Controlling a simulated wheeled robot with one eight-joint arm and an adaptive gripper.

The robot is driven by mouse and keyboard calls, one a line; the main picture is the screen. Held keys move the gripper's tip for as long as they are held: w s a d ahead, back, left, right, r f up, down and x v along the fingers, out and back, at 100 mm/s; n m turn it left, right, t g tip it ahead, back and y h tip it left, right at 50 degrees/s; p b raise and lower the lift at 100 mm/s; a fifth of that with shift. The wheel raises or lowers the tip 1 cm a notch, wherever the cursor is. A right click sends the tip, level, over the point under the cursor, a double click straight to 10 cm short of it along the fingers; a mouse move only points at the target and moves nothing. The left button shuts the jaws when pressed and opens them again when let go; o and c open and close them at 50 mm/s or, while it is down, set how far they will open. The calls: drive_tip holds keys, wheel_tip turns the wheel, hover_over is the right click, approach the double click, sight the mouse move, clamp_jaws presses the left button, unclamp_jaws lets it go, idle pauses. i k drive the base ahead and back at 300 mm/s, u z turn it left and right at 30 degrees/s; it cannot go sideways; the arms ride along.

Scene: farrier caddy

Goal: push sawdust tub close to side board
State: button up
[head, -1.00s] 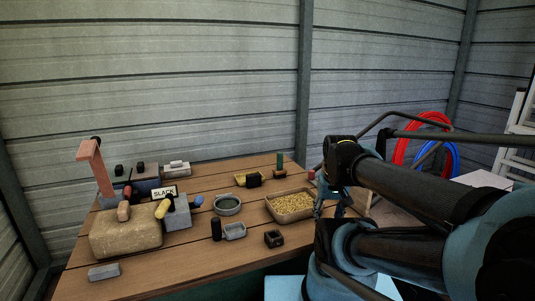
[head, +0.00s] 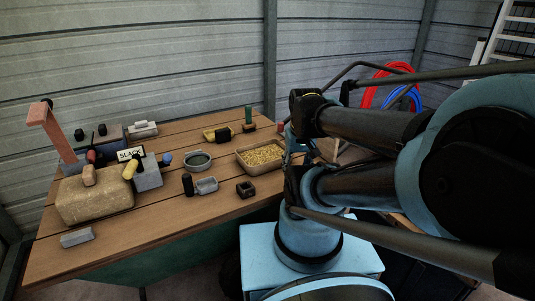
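The sawdust tub, a shallow tan tray (head: 262,173) filled with yellow shavings, sits upright at the right part of the wooden table. My gripper (head: 289,165) is low at the tub's right side, partly hidden behind my arm. I cannot tell whether it touches the tub, or whether its fingers are open or shut. A pale wooden surface (head: 326,149) shows beyond my arm at the right; I cannot tell whether it is the side board. My arm covers most of that area.
A small dark box (head: 245,190) lies in front of the tub. A round bowl (head: 198,161) and a grey tray (head: 207,186) are to its left. A yellow-and-black item (head: 217,134) and a green upright piece (head: 248,116) stand behind it. Red and blue hoses (head: 390,85) hang behind.

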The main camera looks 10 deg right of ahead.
sight(257, 159)
drive_tip(key=u, duration=0.6)
drive_tip(key=k, duration=1.6)
drive_tip(key=z, duration=0.4)
drive_tip(key=i, duration=1)
